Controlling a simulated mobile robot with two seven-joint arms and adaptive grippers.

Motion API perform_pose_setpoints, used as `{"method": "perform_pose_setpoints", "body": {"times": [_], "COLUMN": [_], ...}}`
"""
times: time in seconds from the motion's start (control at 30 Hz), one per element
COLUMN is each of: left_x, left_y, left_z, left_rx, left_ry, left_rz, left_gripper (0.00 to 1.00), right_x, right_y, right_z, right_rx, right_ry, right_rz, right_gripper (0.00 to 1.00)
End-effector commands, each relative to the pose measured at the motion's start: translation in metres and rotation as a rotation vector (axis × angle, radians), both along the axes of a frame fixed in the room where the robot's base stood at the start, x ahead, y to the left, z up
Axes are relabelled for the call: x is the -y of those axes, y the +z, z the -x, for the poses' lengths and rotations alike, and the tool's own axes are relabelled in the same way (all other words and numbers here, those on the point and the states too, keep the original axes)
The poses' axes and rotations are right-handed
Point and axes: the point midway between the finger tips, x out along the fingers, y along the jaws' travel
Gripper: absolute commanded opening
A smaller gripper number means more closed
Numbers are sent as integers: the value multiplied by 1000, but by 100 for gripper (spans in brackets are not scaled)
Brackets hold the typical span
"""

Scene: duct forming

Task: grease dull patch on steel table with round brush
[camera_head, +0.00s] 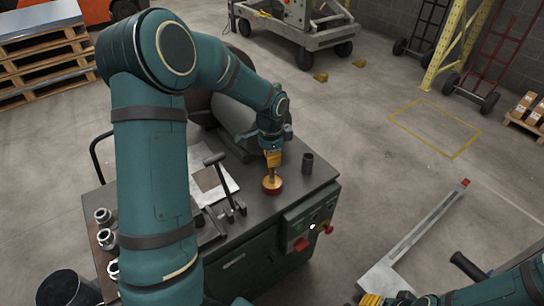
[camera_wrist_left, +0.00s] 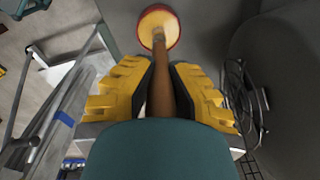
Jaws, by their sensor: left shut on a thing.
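My left gripper (camera_head: 273,158) points down over the steel table (camera_head: 258,207), shut on the wooden handle of the round brush (camera_head: 272,185). The brush hangs upright, its red-rimmed head low at the tabletop; I cannot tell whether it touches. In the left wrist view the handle runs between the yellow fingers (camera_wrist_left: 160,75) to the round brush head (camera_wrist_left: 158,27). I cannot clearly make out a dull patch on the steel. The yellow fingers of my right gripper (camera_head: 371,299) show partly at the bottom edge; their opening is unclear.
Metal fittings (camera_head: 106,238) line the table's left edge. Red knobs (camera_head: 301,244) are on its front.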

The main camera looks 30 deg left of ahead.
Motion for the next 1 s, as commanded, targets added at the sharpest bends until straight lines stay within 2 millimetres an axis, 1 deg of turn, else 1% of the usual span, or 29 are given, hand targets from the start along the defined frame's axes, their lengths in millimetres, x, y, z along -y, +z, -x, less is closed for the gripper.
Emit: {"method": "perform_pose_setpoints", "body": {"times": [0.6, 0.77, 1.0], "left_x": [0, 0, 0], "left_y": [0, 9, 28], "left_z": [1, 0, 0], "left_rx": [-2, -1, -1], "left_ry": [0, 0, 0], "left_rz": [1, 0, 1], "left_gripper": [0, 0, 0], "right_x": [0, 0, 0], "right_y": [1, 9, 23], "right_z": [0, 0, 0], "right_rx": [0, 0, 0], "right_ry": [0, 0, 0], "right_rz": [0, 0, 0], "right_gripper": [47, 47, 47]}}
